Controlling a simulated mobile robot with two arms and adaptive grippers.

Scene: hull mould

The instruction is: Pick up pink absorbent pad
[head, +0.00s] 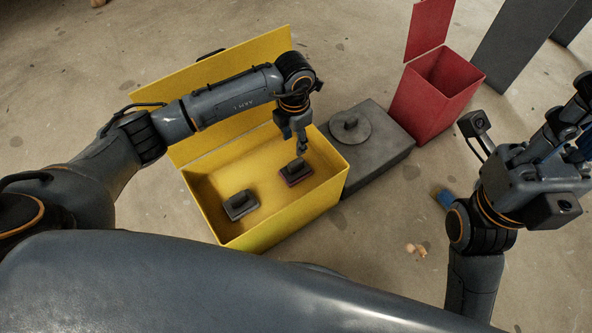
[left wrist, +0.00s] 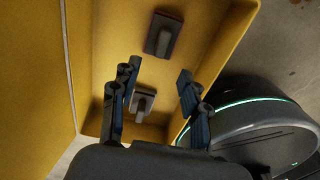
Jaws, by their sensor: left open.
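The pink absorbent pad (head: 296,175) looks like a dark block with a knob-like handle on top and a dull reddish edge. It lies on the floor of the yellow box (head: 215,226), and in the left wrist view (left wrist: 163,36) it is beyond my fingertips. My left gripper (head: 301,149) is over the box, above and just behind this pad in the head view. It is open and empty in the left wrist view (left wrist: 157,74). My right gripper (head: 575,125) is at the right edge, its fingers partly cut off and hidden.
A grey pad (head: 240,205) with a similar handle lies in the box, left of the pink one. The raised yellow lid (head: 230,75) stands behind. A grey block (head: 377,150) with a disc and a red bin (head: 437,95) stand to the right.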

